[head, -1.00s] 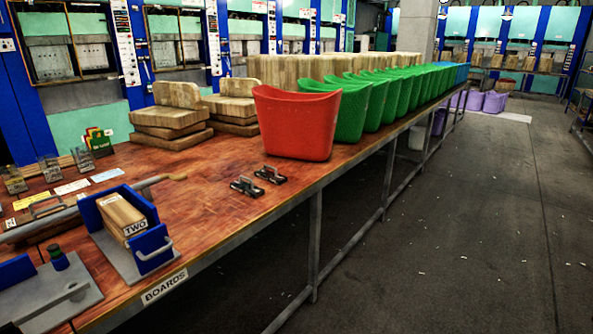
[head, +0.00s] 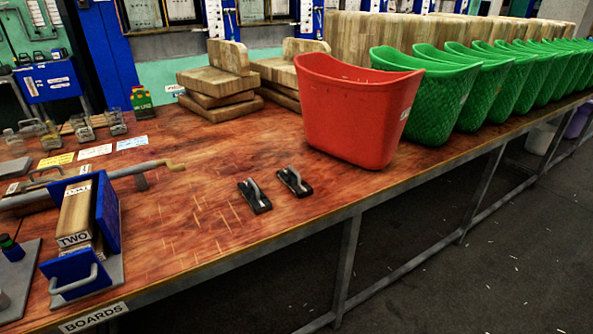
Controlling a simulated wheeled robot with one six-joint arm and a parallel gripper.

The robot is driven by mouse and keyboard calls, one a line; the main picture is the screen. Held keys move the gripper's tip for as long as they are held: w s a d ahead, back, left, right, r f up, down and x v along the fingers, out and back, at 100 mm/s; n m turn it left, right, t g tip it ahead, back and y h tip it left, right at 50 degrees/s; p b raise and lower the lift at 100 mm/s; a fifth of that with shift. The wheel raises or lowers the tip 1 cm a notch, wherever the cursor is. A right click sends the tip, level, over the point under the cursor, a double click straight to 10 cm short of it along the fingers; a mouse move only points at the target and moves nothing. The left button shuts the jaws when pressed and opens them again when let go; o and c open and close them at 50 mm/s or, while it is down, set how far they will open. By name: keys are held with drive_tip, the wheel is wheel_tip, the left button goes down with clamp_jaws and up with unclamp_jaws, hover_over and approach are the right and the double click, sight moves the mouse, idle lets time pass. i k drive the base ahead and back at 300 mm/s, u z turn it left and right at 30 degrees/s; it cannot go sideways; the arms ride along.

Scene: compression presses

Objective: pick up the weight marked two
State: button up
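The weight marked two is a wooden block (head: 77,218) with a "TWO" label on its near end. It sits in a blue-walled holder (head: 108,214) with a grey base, at the left of the wooden table near its front edge. My gripper is not in view.
A red bin (head: 355,110) and a row of green bins (head: 437,100) stand along the table. Two small black clamps (head: 274,190) lie on the open table middle. Stacked wooden boards (head: 215,88) are behind. A "BOARDS" label (head: 94,318) marks the table edge.

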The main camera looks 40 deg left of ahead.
sight(292, 179)
drive_tip(key=u, duration=0.35)
drive_tip(key=i, duration=0.8)
drive_tip(key=u, duration=1.4)
drive_tip(key=i, duration=0.75)
drive_tip(key=u, duration=0.65)
